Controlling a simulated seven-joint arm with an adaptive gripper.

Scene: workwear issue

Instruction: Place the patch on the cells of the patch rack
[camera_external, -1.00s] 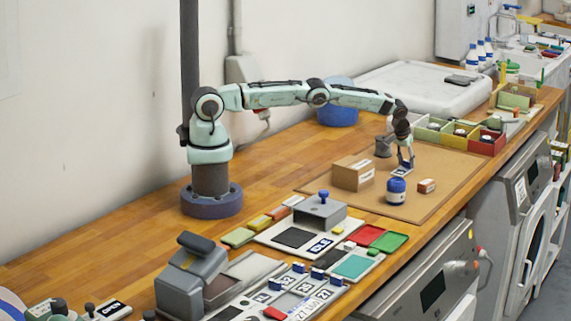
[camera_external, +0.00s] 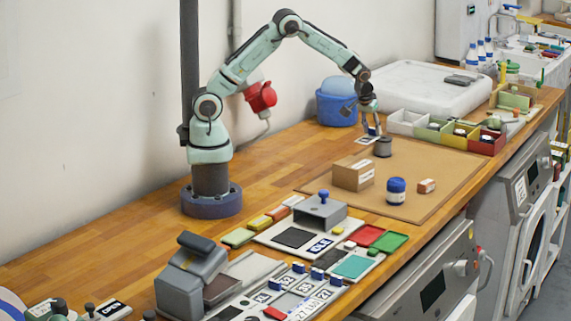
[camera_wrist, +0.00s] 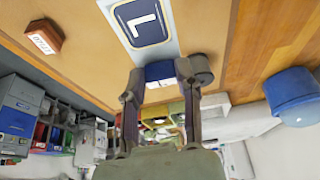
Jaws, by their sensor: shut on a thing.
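My gripper (camera_external: 372,128) is shut on a patch (camera_external: 367,140), holding it in the air over the far left part of the brown mat, beside a dark grey cylinder. In the wrist view, my gripper (camera_wrist: 160,80) grips the blue tab at the end of the patch (camera_wrist: 145,24), a pale strip with a navy label marked L. The patch rack (camera_external: 288,300) appears to be the pale board with several blue-tabbed, printed pieces at the front of the bench, far from my gripper. Its front end is cut off by the picture edge.
A cardboard box (camera_external: 353,173), a blue jar (camera_external: 396,190) and a small brown block (camera_external: 427,186) stand on the mat (camera_external: 420,210). Coloured bins (camera_external: 440,130) line its back right. A grey press (camera_external: 190,274) stands left of the rack. The bench's left middle is clear.

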